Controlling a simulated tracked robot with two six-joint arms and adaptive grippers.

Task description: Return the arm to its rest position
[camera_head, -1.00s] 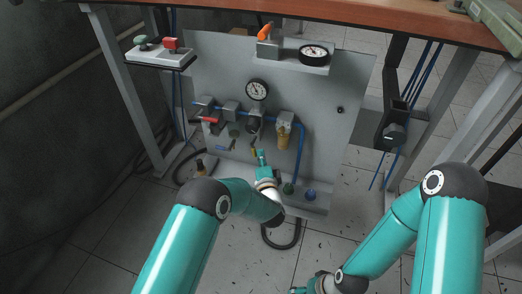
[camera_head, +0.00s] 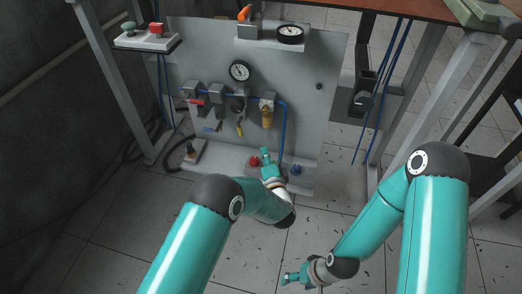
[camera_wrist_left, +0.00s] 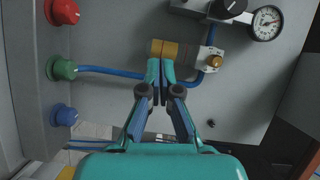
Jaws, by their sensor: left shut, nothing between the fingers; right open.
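My left gripper (camera_head: 266,156) is shut and empty in the head view, in front of the lower part of the grey pneumatic panel (camera_head: 315,125). In the left wrist view its fingers (camera_wrist_left: 160,75) are together, with the brass-coloured filter (camera_wrist_left: 165,48) just beyond their tips; I cannot tell the gap between them. My right gripper (camera_head: 290,278) is open and low, over the tiled floor near the bottom of the head view, apart from the panel.
The panel carries a gauge (camera_head: 240,72), valves, a blue hose (camera_head: 283,130) and, in the wrist view, red (camera_wrist_left: 66,12), green (camera_wrist_left: 63,69) and blue (camera_wrist_left: 65,115) knobs. A button box (camera_head: 146,38) is upper left. Table legs (camera_head: 440,95) stand right. Floor between the arms is clear.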

